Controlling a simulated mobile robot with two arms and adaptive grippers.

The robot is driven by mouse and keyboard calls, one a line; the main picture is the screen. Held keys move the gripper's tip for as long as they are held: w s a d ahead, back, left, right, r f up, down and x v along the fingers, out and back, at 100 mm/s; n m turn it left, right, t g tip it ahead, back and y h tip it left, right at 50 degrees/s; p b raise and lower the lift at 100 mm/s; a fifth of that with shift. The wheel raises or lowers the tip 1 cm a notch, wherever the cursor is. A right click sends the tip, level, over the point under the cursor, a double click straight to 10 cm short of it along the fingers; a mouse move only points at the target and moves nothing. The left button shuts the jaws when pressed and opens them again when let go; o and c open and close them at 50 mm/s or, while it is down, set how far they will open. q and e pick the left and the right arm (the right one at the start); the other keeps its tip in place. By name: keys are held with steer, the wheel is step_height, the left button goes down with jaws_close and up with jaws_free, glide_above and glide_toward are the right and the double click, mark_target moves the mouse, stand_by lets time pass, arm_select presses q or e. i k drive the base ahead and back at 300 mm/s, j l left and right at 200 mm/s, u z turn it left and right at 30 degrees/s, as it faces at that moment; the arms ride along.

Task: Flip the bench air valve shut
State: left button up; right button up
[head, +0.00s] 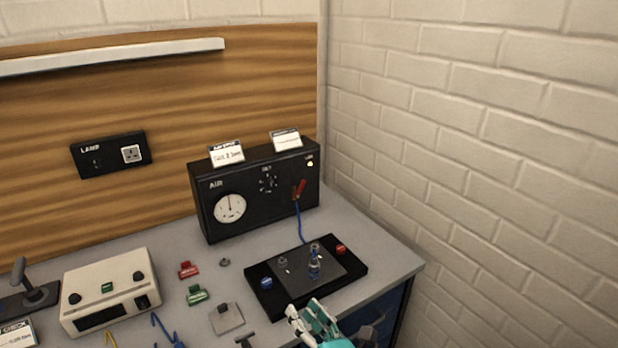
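The black AIR box (254,195) stands at the back of the bench against the wood panel. Its red valve lever (299,189) is on the right of the front face and leans up to the right.
A beige box (108,290), red clip (188,270) and green clip (197,295) lie left. A brick wall (480,150) closes the right side.

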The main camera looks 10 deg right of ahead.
mark_target(296, 195)
steer(key=i+l, duration=0.35)
steer(key=i, duration=0.2)
steer(key=i+l, duration=0.35)
steer(key=i, duration=0.15)
